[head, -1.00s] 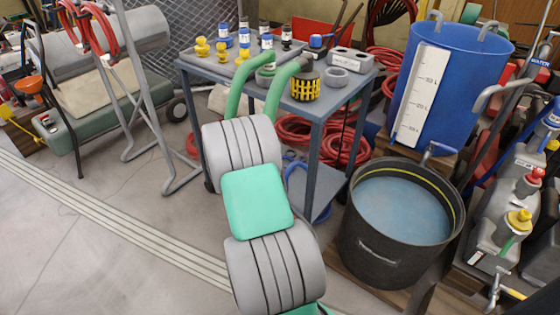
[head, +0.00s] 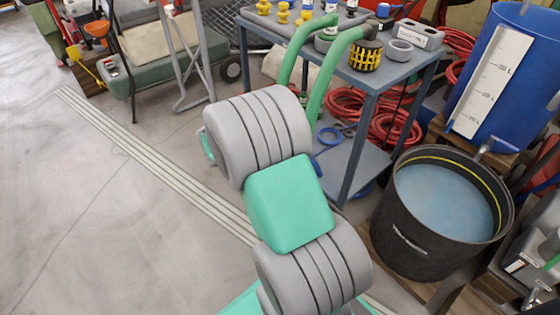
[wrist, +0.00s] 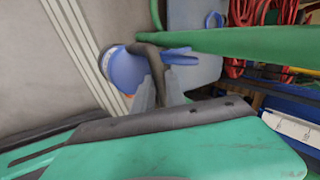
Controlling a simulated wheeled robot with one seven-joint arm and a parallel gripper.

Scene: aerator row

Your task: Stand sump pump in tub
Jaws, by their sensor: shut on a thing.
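In the wrist view, my gripper (wrist: 160,92) is shut on the dark curved handle (wrist: 156,62) of a blue rounded body, which I take to be the sump pump (wrist: 123,72). The pump is held over the grey floor, with a blue stub to the right of the handle.
A blue barrel (head: 520,50) with a white scale stands behind the tub. Floor at left is clear.

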